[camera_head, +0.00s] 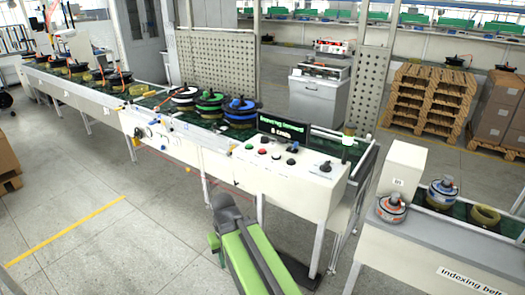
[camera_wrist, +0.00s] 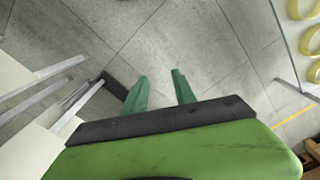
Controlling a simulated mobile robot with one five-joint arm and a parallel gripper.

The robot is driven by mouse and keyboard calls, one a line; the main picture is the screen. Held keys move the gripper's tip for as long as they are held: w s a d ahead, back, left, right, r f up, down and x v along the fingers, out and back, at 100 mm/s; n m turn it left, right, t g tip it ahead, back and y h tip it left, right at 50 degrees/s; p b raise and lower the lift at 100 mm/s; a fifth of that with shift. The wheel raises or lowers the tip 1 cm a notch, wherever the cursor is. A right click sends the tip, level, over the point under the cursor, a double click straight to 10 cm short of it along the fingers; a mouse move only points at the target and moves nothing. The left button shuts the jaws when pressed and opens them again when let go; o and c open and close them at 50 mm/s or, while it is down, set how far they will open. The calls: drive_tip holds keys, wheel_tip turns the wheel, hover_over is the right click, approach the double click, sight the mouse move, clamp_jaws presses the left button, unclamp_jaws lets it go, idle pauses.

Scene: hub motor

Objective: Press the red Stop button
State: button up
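The red Stop button (camera_head: 262,151) is a small round knob on the sloped top of a white control box (camera_head: 290,187) in the head view. A green button (camera_head: 249,147) is to its left and dark knobs are to its right. My green arm is low in the head view, in front of the box and below the buttons. In the wrist view my gripper (camera_wrist: 159,84) has its two green fingers apart with only grey floor between them. No button shows in the wrist view.
A display (camera_head: 284,129) stands behind the buttons. A conveyor with several hub motors (camera_head: 209,103) runs to the left. An indexing belt table (camera_head: 412,243) stands on the right. Tiled floor (camera_head: 110,235) is clear at front left. White legs (camera_wrist: 45,75) show in the wrist view.

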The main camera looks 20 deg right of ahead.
clamp_jaws()
idle(1.5)
